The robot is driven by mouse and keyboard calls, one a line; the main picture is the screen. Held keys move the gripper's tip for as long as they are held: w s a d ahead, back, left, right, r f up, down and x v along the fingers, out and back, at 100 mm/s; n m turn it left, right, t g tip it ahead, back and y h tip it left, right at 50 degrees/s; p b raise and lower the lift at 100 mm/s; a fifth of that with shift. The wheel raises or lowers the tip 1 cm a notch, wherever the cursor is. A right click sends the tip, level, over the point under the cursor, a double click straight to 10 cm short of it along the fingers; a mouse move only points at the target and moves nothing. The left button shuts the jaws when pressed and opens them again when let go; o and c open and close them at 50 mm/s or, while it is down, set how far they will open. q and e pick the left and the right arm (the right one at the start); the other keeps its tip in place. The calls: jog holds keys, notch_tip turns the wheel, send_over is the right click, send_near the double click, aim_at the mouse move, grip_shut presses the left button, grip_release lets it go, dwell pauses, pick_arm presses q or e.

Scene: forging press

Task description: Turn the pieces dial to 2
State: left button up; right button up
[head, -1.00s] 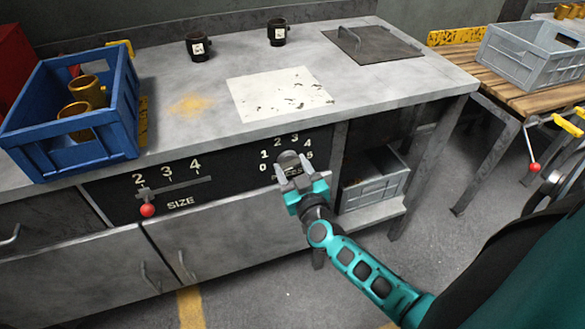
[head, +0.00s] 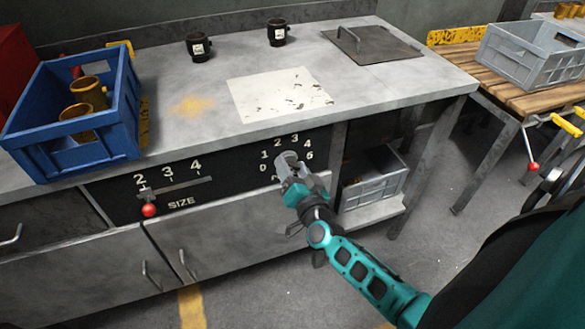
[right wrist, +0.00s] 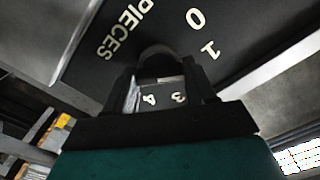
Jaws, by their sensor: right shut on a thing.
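The pieces dial (head: 287,157) is a round grey knob on the black front panel (head: 240,172), ringed by the numbers 0 to 5. My right gripper (head: 291,170) is shut on the dial, with its fingers on either side of it. In the right wrist view the dial (right wrist: 160,52) shows as a dark rounded shape between the fingers, with the word PIECES and the numbers 0, 1, 3 and 4 around it. The gripper hides part of the dial, so I cannot tell which number it points to. My left gripper is not in view.
Left of the dial is the size slider with a red knob (head: 149,210). The bench top above holds a blue crate (head: 105,150) with brass-coloured parts, two black mugs (head: 277,33) and a white sheet (head: 280,93). A grey crate (head: 372,188) sits on the shelf to the right.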

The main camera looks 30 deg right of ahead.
jog(key=m, duration=0.4)
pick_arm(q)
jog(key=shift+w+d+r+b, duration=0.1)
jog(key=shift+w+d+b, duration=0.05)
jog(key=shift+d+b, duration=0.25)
pick_arm(e)
jog(key=shift+m, duration=1.4)
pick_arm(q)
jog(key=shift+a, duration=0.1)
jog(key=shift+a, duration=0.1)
pick_arm(e)
jog(key=o, duration=1)
jog(key=shift+o, duration=0.2)
pick_arm(q)
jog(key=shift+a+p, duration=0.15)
jog(key=shift+p, duration=0.3)
pick_arm(e)
jog(key=v, duration=1.3)
jog(key=shift+a+r, duration=0.1)
jog(key=shift+a, duration=0.05)
